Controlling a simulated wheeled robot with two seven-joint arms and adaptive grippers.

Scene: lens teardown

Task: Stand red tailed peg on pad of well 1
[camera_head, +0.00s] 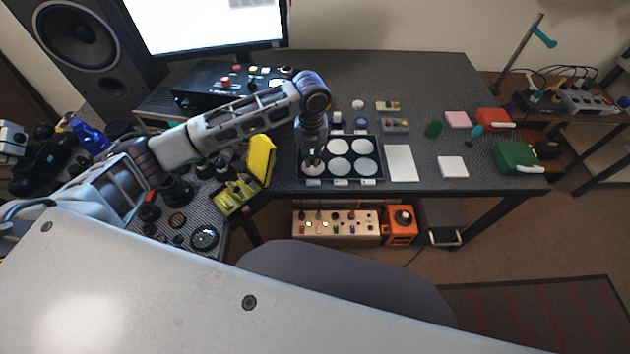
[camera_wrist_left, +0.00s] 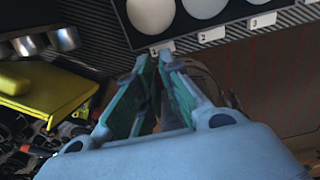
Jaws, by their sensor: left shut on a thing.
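A black tray (camera_head: 378,181) holds several pale round pads in wells. The pad of well 1 (camera_wrist_left: 150,14) is bare in that view and shows partly in the head view (camera_head: 313,170). My left gripper (camera_head: 313,160) points down over the front-left of the tray, at well 1. Its green-lined fingers (camera_wrist_left: 160,62) are close together on something mostly hidden between them, which I take for the red tailed peg; its colour and tilt do not show. My right gripper is out of view.
A yellow open case (camera_head: 240,190) stands left of the tray, close to my left arm. White cards (camera_head: 402,163) and small blocks lie to its right and behind. A monitor (camera_head: 205,25) and a black device with knobs (camera_head: 225,88) are at the back left.

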